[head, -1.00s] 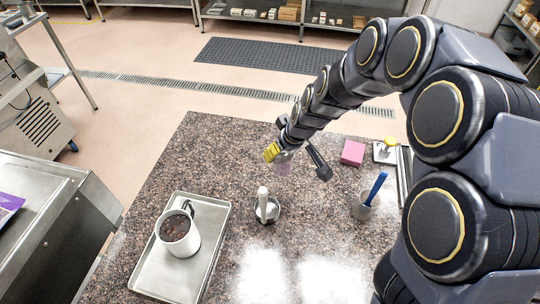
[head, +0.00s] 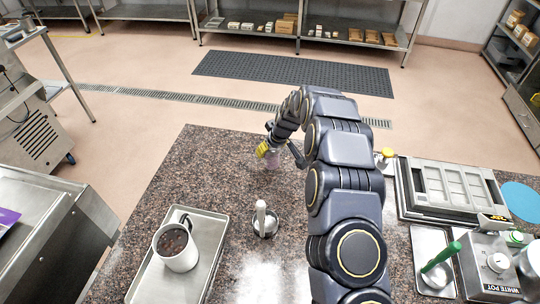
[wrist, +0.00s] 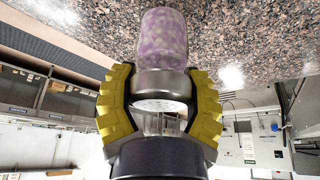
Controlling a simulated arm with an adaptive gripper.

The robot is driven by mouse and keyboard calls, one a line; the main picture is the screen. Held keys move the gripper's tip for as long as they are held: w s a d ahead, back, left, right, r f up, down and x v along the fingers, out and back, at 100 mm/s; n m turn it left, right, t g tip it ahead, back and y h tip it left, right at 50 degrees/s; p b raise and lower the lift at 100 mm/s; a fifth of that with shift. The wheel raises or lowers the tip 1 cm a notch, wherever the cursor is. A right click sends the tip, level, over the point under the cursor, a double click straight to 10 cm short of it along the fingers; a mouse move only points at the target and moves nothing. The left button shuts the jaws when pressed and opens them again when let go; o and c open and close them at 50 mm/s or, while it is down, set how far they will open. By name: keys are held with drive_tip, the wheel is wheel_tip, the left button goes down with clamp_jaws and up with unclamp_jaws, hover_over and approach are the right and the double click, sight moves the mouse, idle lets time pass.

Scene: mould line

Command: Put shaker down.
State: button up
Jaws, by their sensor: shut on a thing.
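The shaker is a clear jar with purplish contents and a metal lid. In the wrist view the shaker (wrist: 165,42) fills the upper middle, its lid between the two yellow fingers of my gripper (wrist: 160,105). In the head view my gripper (head: 264,149) is near the far part of the speckled granite counter (head: 210,155). The shaker (head: 272,162) shows there as a small pinkish shape below the fingers, partly hidden. Its body points toward the counter. I cannot tell whether its base touches the counter.
A metal tray (head: 218,240) with a white pot (head: 178,250) of dark contents lies at the front left. A grey mould frame (head: 452,190) and a green-handled tool (head: 440,258) are right of my arm.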

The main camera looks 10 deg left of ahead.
sight(270, 156)
drive_tip(key=shift+w+a+f, duration=0.1)
drive_tip(key=shift+w+f, duration=0.1)
drive_tip(key=shift+f, duration=1.6)
drive_tip(key=shift+f, duration=0.1)
drive_tip(key=o, duration=1.2)
drive_tip(key=shift+v, duration=6.2)
